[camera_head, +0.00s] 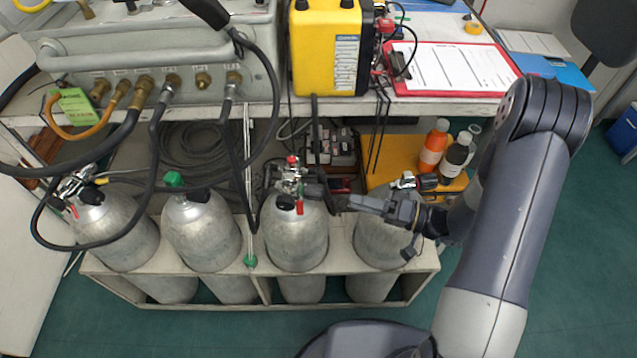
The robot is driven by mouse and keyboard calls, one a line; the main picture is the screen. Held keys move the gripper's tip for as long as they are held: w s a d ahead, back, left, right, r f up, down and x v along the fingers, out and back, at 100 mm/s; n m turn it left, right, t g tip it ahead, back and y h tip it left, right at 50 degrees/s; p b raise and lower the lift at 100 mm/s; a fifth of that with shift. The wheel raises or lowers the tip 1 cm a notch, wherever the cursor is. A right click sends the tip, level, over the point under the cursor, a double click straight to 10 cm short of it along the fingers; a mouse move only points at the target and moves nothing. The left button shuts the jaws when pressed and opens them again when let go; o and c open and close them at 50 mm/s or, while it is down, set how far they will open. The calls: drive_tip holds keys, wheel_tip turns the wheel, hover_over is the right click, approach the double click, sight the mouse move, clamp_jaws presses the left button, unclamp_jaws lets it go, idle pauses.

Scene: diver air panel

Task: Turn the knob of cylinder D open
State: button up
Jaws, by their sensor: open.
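Several grey gas cylinders stand in a row in a low rack; I cannot read any letters on them. The rightmost cylinder (381,243), which may be cylinder D, is partly hidden by my gripper. A valve with a black knob (427,181) shows at its top, just above my gripper. My gripper (362,204) is open and appears empty, its fingers pointing left across the front of this cylinder's top. The neighbouring cylinder (297,240) to the left has a valve with a red top and a red tag. I cannot tell whether my fingers touch anything.
Two more cylinders stand left, one with a green cap (174,179), one with a hose attached. Black hoses hang from the grey panel (150,55). Bottles (434,146) stand behind my gripper.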

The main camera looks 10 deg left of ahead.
sight(318, 192)
drive_tip(key=a, duration=0.7)
drive_tip(key=w+a, duration=0.1)
drive_tip(key=a, duration=0.2)
drive_tip(key=shift+a+b, duration=0.2)
drive_tip(key=shift+b, duration=0.1)
drive_tip(key=shift+c, duration=0.2)
drive_tip(key=c, duration=0.9)
